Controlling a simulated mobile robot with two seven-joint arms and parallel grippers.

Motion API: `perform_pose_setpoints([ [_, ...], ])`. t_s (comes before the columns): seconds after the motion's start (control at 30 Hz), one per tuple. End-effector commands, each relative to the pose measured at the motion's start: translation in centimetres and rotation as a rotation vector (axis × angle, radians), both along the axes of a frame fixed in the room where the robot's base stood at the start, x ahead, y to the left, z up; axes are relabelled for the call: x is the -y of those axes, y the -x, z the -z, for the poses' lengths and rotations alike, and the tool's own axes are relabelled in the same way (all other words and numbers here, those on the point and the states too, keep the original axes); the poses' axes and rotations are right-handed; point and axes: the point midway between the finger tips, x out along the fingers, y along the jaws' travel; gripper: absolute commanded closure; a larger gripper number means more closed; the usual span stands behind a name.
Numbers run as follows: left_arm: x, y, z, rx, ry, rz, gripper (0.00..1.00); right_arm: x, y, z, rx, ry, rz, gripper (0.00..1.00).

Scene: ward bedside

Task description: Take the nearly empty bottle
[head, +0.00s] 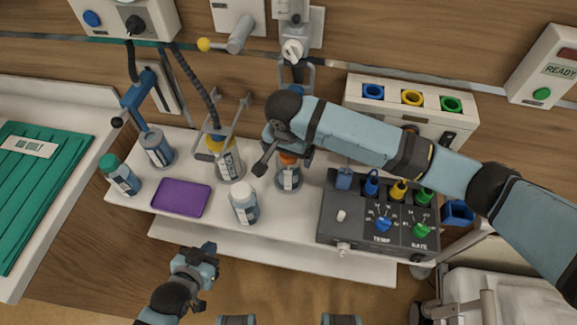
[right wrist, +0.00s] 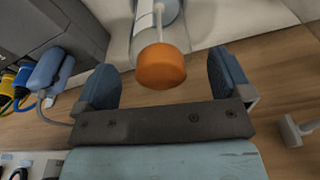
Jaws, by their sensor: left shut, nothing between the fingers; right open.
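A clear bottle with an orange cap (head: 289,177) stands upright on the white shelf under my right gripper (head: 281,153), which partly hides it. In the right wrist view its orange cap (right wrist: 161,66) shows between the two open fingers, with gaps on both sides. My left gripper (head: 208,256) is shut and empty, in front of the shelf.
A purple pad (head: 181,198) lies on the white shelf (head: 280,222). A dark control box (head: 345,218) with coloured knobs stands right of the orange-capped bottle. Wire holders and hoses rise behind the bottles. A bed with a green cover (head: 38,185) is at left.

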Motion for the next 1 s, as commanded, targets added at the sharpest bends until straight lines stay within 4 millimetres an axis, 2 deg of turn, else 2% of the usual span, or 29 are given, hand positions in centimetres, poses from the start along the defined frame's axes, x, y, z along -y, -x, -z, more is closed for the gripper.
perform_pose_setpoints([
  [0.1, 0.0, -0.1, -0.3, 0.002, 0.001, 0.0, 1.0, 0.1, -0.2, 1.6, 0.0, 0.002, 0.001, 0.03],
  [0.2, 0.0, -0.1, -0.4, 0.003, 0.001, 0.0, 1.0, 0.1, -0.3, 2.4, 0.001, 0.0, 0.0, 0.03],
  [0.43, 0.0, -0.1, -0.4, 0.004, 0.002, -0.001, 1.0, 0.1, -0.3, 2.6, 0.001, -0.001, 0.0, 0.03],
  [0.47, 0.0, -0.1, -0.4, 0.004, 0.002, -0.001, 1.0, 0.1, -0.3, 2.6, 0.001, -0.001, 0.0, 0.06],
  [0.7, 0.0, -0.1, -0.4, 0.004, 0.002, -0.001, 1.0, 0.1, -0.3, 2.6, 0.0, -0.001, 0.0, 0.61],
  [0.77, 0.0, -0.1, -0.4, 0.004, 0.002, -0.001, 1.0, 0.1, -0.3, 2.6, 0.0, -0.001, 0.0, 0.72],
  [1.0, 0.0, -0.1, -0.3, 0.003, 0.002, -0.001, 1.0, 0.1, -0.3, 2.5, 0.0, -0.001, 0.0, 0.73],
])
